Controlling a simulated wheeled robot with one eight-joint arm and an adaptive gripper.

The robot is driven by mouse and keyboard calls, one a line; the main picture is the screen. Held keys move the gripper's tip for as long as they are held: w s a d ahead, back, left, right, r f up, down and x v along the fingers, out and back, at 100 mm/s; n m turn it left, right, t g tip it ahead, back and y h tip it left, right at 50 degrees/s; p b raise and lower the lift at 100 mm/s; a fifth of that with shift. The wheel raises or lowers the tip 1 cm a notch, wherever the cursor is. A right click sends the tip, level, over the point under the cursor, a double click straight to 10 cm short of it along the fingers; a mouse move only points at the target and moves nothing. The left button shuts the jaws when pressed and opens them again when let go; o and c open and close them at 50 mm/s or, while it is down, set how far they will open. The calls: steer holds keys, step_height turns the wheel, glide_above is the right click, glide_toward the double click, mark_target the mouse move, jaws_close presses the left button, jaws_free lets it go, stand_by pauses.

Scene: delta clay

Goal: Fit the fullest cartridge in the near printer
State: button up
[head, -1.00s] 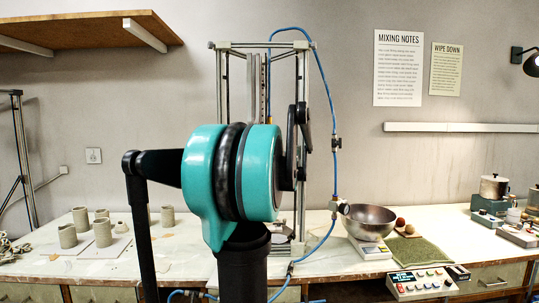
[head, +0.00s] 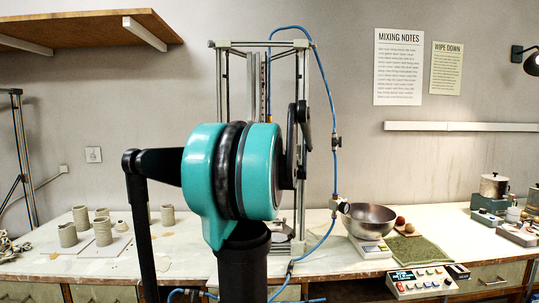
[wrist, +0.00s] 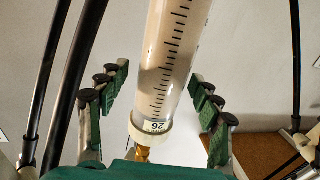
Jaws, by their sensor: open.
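In the wrist view a clear cartridge (wrist: 170,60) with black scale marks stands between the fingers, filled with pale clay as far as it shows. My gripper (wrist: 158,82) is open, with green-padded fingers either side of the cartridge and gaps on both sides. The cartridge's upper end is out of view. In the head view a tall metal-framed printer (head: 222,85) stands behind my arm, which hides its middle and my gripper.
Dark rods (wrist: 296,60) run along both sides in the wrist view. A blue hose (head: 329,90) loops right of the printer. The bench holds clay cups (head: 68,235), a steel bowl (head: 370,219), a green cloth (head: 415,250) and a button box (head: 422,283). A shelf (head: 85,30) hangs upper left.

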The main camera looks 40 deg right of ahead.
step_height(320, 180, up, 10)
steer(key=shift+f, duration=0.15)
stand_by(0.7)
